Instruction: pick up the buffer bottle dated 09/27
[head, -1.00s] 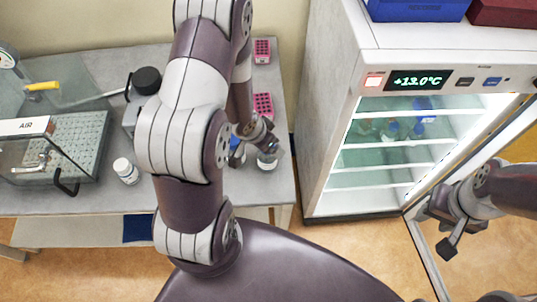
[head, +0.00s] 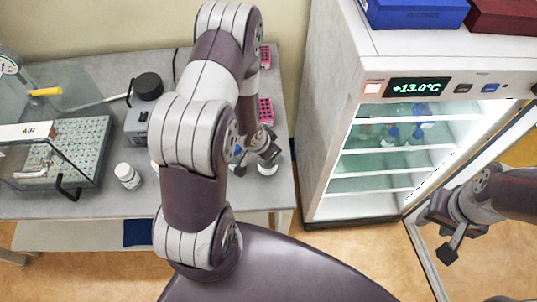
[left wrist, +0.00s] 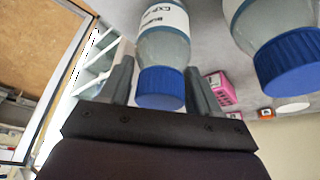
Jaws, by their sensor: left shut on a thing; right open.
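In the left wrist view my left gripper (left wrist: 158,95) is shut on a clear bottle with a blue cap (left wrist: 160,88). Its white label (left wrist: 165,18) shows "EXP" lettering, but I cannot read a date. A second blue-capped bottle (left wrist: 275,50) stands close by at the right. In the head view my left gripper (head: 264,150) is over the right end of the grey bench, and my arm hides much of the area around it. Blue-capped bottles (head: 417,132) stand inside the lit fridge. My right gripper (head: 437,232) is open and empty by the fridge door.
The fridge (head: 330,130) shows +13.0°C and its door is open. Blue and red boxes (head: 415,12) lie on the fridge.

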